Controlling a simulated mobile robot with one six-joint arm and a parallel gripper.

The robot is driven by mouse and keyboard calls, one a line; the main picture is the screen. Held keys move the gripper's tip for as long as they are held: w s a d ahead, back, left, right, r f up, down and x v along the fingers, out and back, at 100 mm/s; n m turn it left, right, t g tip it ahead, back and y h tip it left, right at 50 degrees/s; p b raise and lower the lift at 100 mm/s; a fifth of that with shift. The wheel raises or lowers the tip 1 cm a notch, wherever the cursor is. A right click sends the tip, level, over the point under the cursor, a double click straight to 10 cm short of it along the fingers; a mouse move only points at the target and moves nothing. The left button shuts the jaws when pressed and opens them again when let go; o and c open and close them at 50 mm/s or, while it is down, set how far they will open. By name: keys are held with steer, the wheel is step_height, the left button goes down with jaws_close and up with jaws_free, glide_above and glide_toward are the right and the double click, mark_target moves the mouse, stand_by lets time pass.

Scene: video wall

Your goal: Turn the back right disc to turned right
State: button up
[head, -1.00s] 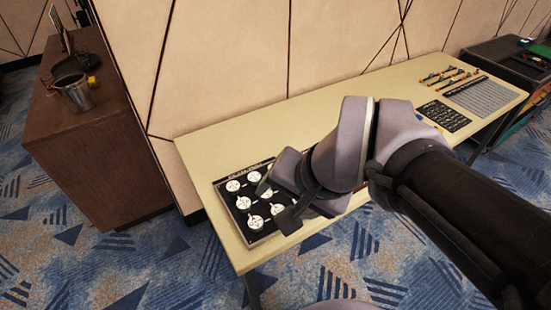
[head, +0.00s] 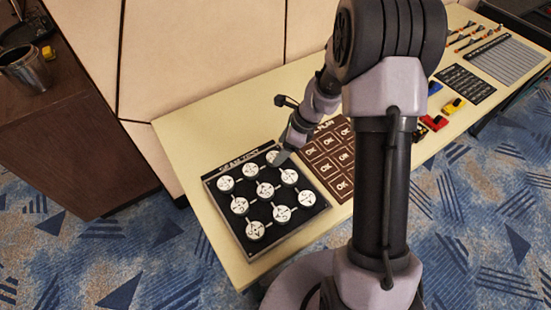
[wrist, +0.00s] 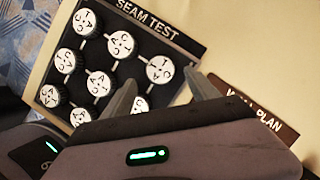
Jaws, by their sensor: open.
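A black panel marked SEAM TEST (head: 221,220) lies on the cream table with white lettered discs in three rows. The back right disc (head: 270,156) is at the title end, partly covered by my gripper (head: 283,157) in the head view. In the wrist view this white disc (wrist: 159,69) shows just past and between the open fingertips of my gripper (wrist: 161,80). Dark lines and letters mark its face; its exact turn is hard to read. The fingers look empty, and contact with the disc cannot be told.
Other discs stand close by, such as the back middle one (wrist: 121,44). A brown panel with OK squares (head: 337,164) lies right of the disc panel. Small red and yellow toy pieces (head: 453,106) lie farther right. The wall rises behind the table (head: 195,133).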

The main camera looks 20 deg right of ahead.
mark_target(274, 157)
steer(key=b+x, duration=0.1)
steer(key=x, duration=0.3)
steer(key=shift+w+a+f, duration=0.1)
steer(key=shift+f, duration=0.2)
steer(key=c, duration=1.4)
steer(key=shift+n, duration=0.3)
